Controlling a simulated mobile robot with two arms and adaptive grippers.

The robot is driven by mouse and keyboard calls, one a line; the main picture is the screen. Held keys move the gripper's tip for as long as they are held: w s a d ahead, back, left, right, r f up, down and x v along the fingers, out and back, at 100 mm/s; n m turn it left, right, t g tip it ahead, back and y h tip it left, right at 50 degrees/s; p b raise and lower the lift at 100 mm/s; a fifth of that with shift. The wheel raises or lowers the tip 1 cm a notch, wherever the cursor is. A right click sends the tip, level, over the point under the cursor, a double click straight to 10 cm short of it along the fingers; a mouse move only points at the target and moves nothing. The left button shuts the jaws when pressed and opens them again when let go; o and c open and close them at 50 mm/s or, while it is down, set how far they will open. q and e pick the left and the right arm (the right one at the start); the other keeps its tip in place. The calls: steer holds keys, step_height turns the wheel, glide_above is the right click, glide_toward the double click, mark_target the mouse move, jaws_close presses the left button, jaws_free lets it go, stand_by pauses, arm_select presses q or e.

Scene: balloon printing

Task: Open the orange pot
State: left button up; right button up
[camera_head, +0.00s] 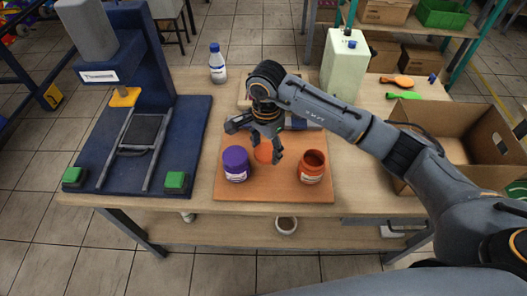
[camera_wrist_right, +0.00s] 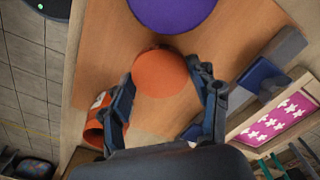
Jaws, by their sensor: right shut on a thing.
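The orange pot (camera_head: 312,170) stands upright on the orange-brown board (camera_head: 270,192), with its dark round mouth uncovered. It also shows partly in the right wrist view (camera_wrist_right: 94,132), beyond the left finger. My right gripper (camera_head: 267,147) is shut on a round orange lid (camera_head: 263,152), to the left of the pot and apart from it. In the right wrist view the lid (camera_wrist_right: 160,73) sits between the two fingers. A pot with a purple lid (camera_head: 236,160) stands left of the orange lid; its purple top also shows in the wrist view (camera_wrist_right: 172,12). My left gripper is not in view.
A blue press (camera_head: 195,130) with green buttons fills the table's left side. A bottle (camera_head: 217,65), a pale canister (camera_head: 343,65) and an open cardboard box (camera_head: 470,140) stand around the board. The board's front is clear.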

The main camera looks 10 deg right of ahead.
mark_target(263, 149)
steer(key=shift+w+a+f, duration=0.2)
steer(key=shift+w+f, duration=0.2)
steer(key=shift+f, duration=0.1)
step_height(263, 149, down, 3)
steer(key=shift+p, duration=0.7)
steer(key=shift+w+f+b, duration=0.1)
steer(key=shift+f+b, duration=0.25)
steer(key=shift+f, duration=0.05)
steer(key=o, duration=1.3)
steer(key=shift+r, duration=0.15)
